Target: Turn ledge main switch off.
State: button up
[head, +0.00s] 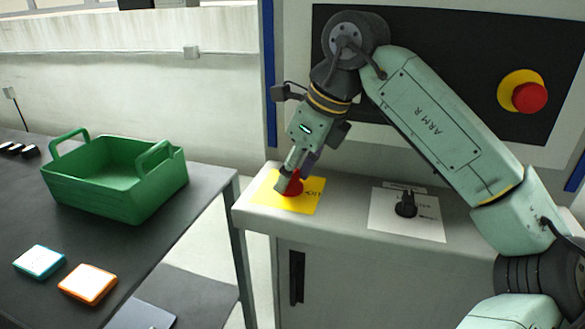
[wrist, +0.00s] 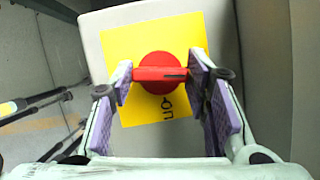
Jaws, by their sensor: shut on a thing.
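The ledge main switch is a red rotary knob (wrist: 160,73) with a raised grip bar, on a yellow plate (wrist: 130,45). It also shows in the head view (head: 294,188) on the left part of the pale ledge. In the wrist view the bar lies nearly level across the picture, with black lettering on the plate below it. My gripper (head: 291,172) reaches down over the knob. In the wrist view its purple-padded fingers are shut on the two ends of the bar. In the head view the fingers partly hide the knob.
A black knob (head: 406,206) on a white plate sits right of the yellow plate. A red button (head: 529,97) is on the upright panel behind. A dark table (head: 200,205) at left holds a green crate (head: 105,195), a teal box (head: 39,262) and an orange box (head: 87,284).

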jog(key=shift+n+g, duration=0.4)
jog(key=shift+n, duration=0.7)
jog(key=o, duration=1.2)
jog(key=shift+c, duration=0.2)
jog(key=v, duration=1.2)
jog(key=shift+d, duration=0.15)
jog(key=shift+f, duration=0.1)
